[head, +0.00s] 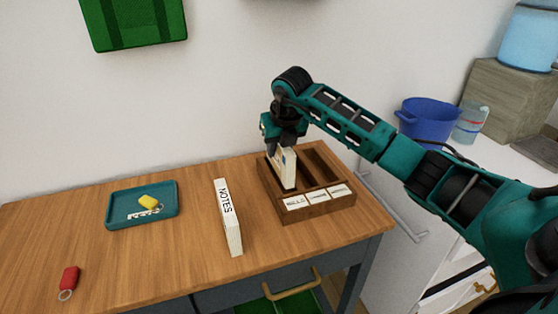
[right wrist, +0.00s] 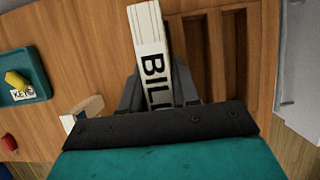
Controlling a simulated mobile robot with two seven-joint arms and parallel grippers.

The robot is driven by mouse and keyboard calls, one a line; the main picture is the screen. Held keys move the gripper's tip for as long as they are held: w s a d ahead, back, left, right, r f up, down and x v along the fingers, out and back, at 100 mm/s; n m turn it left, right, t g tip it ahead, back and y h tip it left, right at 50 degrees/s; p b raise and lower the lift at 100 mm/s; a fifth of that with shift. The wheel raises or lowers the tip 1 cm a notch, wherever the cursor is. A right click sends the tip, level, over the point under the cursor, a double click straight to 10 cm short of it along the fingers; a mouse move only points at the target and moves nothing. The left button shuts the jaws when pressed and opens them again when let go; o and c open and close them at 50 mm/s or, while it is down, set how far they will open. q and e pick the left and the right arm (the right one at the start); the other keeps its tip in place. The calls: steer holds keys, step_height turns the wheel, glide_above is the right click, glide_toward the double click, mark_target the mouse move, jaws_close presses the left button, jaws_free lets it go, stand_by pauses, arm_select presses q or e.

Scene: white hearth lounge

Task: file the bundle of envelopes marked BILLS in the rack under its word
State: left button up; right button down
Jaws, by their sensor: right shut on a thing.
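The BILLS bundle (head: 287,168) is a pale upright stack of envelopes; its word BILLS is partly readable on the bundle in the right wrist view (right wrist: 150,50). My right gripper (head: 282,146) is shut on it from above. The bundle stands in or just over the left compartment of the brown wooden rack (head: 318,208); I cannot tell how deep its lower end sits. The rack's front labels show BILLS (head: 296,202) at the left and two less readable ones. The middle and right compartments look empty. My left gripper is not in view.
A blue bucket (head: 428,118) is on the white counter at right.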

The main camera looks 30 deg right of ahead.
mark_target(279, 159)
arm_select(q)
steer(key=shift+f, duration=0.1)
arm_select(e)
steer(key=shift+f, duration=2)
steer(key=shift+f, duration=0.1)
steer(key=c, duration=0.8)
jaws_free()
steer(key=shift+c, duration=0.2)
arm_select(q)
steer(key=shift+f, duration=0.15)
arm_select(e)
steer(key=shift+r, duration=0.25)
steer(key=v, duration=1.1)
steer(key=shift+s+r, duration=0.2)
steer(key=shift+r, duration=0.2)
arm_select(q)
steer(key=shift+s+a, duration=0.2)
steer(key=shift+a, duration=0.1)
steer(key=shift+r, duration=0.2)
